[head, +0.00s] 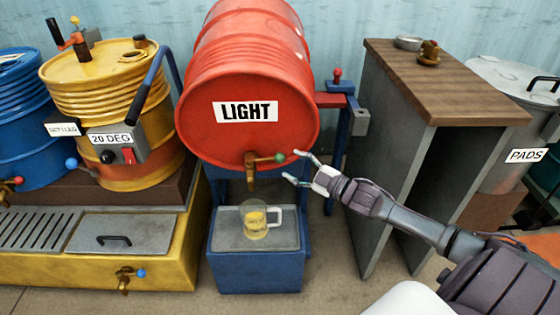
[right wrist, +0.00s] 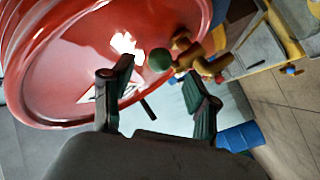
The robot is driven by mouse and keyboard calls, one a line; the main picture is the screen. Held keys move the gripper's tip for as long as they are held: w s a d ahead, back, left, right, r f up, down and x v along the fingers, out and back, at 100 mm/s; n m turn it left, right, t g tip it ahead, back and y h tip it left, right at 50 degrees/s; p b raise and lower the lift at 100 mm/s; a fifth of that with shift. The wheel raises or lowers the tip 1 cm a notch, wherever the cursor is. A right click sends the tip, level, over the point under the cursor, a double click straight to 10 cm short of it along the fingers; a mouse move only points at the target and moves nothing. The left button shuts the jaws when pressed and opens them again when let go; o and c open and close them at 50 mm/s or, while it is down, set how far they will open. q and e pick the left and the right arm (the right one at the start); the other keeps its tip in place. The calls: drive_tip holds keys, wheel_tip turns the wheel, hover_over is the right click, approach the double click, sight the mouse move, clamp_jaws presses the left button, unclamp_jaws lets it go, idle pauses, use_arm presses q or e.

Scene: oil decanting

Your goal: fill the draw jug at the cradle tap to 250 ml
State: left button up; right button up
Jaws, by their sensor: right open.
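The red drum (head: 245,60) labelled LIGHT lies on its side in a blue cradle. Its brass tap (head: 250,165) points down and has a lever with a green knob (head: 279,157); the knob also shows in the right wrist view (right wrist: 160,60). The clear draw jug (head: 256,222) stands upright on the blue stand below the tap, its white handle to the right. It shows yellow inside, but I cannot read a level. My right gripper (head: 293,167) is open just right of the knob; in the wrist view the knob appears between and beyond its fingers. My left gripper is not in view.
A yellow drum (head: 95,85) labelled 20 DEG and a blue drum (head: 25,130) stand at left behind a yellow-edged drain bench (head: 125,240). A wood-topped cabinet (head: 440,80) stands right of the cradle, with a PADS bin (head: 505,85) beyond. Floor shows between cradle and cabinet.

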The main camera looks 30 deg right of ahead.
sight(284, 160)
drive_tip(key=x, duration=0.4)
drive_tip(key=shift+w+b, duration=0.1)
drive_tip(key=shift+b, duration=0.25)
drive_tip(key=shift+x, duration=0.75)
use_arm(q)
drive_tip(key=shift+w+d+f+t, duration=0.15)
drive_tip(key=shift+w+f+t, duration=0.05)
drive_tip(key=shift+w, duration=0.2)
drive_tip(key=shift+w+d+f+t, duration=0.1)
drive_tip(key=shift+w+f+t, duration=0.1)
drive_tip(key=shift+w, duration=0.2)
use_arm(e)
drive_tip(key=shift+r, duration=0.1)
clamp_jaws()
